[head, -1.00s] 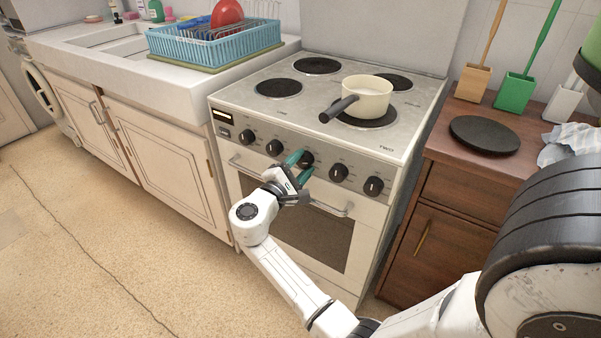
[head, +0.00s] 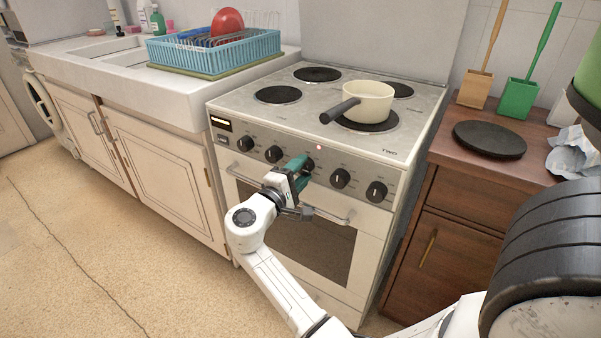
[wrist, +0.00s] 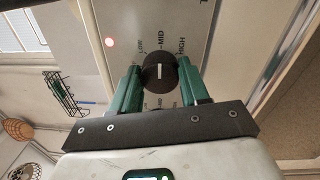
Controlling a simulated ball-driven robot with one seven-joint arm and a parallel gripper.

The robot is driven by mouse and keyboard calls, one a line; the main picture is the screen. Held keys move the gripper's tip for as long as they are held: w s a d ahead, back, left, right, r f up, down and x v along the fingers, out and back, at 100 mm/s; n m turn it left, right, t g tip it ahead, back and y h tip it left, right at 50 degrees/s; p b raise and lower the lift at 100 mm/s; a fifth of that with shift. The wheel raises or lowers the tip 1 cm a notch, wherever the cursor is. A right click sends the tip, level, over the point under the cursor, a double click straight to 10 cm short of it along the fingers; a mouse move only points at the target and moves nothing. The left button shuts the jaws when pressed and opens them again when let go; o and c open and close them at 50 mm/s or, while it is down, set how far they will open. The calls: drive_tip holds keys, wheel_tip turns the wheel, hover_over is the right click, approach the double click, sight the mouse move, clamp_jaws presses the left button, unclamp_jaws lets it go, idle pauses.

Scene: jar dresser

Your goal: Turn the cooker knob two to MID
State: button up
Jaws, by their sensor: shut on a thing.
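My gripper (head: 301,172) is at the cooker's front panel, its green fingers shut on the third dark knob from the left. The wrist view shows that black knob (wrist: 158,72) between the two fingertips (wrist: 159,85). Its white line stands upright in the picture and points toward the MID mark (wrist: 160,40), with LOW to the left and HIGH to the right. In the head view my gripper hides the held knob.
Other knobs sit close by on the cooker (head: 392,160), including one right of my gripper (head: 340,178). The oven handle (head: 335,215) runs just below. A cream pan (head: 372,99) stands on a hob plate, its dark handle pointing left. The floor in front is clear.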

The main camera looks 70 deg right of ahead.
drive_tip(key=o, duration=1.1)
drive_tip(key=shift+c, duration=0.2)
drive_tip(key=p+v, duration=0.1)
drive_tip(key=v, duration=1)
